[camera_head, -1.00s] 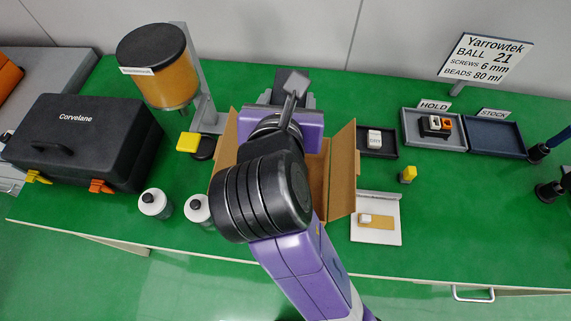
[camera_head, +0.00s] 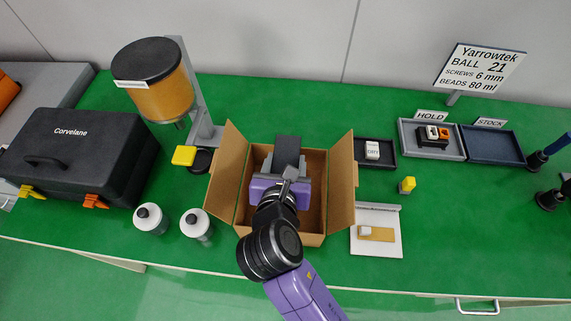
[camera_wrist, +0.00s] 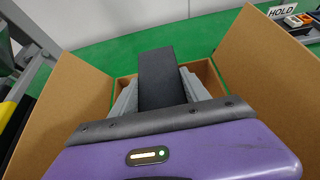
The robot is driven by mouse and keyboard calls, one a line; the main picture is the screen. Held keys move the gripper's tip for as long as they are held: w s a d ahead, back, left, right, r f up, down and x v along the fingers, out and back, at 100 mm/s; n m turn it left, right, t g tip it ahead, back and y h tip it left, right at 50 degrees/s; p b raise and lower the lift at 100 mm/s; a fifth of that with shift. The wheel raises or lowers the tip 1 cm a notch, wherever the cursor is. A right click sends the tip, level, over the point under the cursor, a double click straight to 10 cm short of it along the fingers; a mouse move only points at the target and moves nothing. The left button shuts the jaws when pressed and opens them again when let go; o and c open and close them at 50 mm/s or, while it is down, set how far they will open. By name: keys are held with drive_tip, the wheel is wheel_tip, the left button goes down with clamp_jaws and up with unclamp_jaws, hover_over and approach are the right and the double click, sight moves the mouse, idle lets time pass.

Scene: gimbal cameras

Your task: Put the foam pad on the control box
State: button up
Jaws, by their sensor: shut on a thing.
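My gripper (camera_head: 287,164) is shut on the dark grey foam pad (camera_head: 288,147), which stands up between its grey fingers. In the wrist view the pad (camera_wrist: 158,75) is a flat, dark slab with the fingers on both sides. Gripper and pad are at the mouth of an open cardboard box (camera_head: 342,190), between its raised side flaps. I cannot clearly make out the control box; my gripper and arm hide much of the cardboard box's inside. I cannot tell whether the pad touches anything below it.
Two bottles (camera_head: 150,219) stand left of the cardboard box, near a black case (camera_head: 80,160). A dispenser (camera_head: 155,85) with an amber tank stands behind. On the right are a white stand (camera_head: 376,246), a yellow-topped block (camera_head: 407,186), the HOLD tray (camera_head: 445,150) and the STOCK tray (camera_head: 491,147).

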drive_tip(key=shift+f, duration=0.7)
drive_tip(key=shift+f, duration=0.1)
drive_tip(key=shift+f, duration=0.3)
drive_tip(key=o, duration=1.4)
drive_tip(key=shift+c, duration=0.2)
drive_tip(key=shift+s+r, duration=0.2)
drive_tip(key=shift+r, duration=0.3)
drive_tip(key=v, duration=1.1)
drive_tip(key=shift+s, duration=0.25)
drive_tip(key=shift+r, duration=0.15)
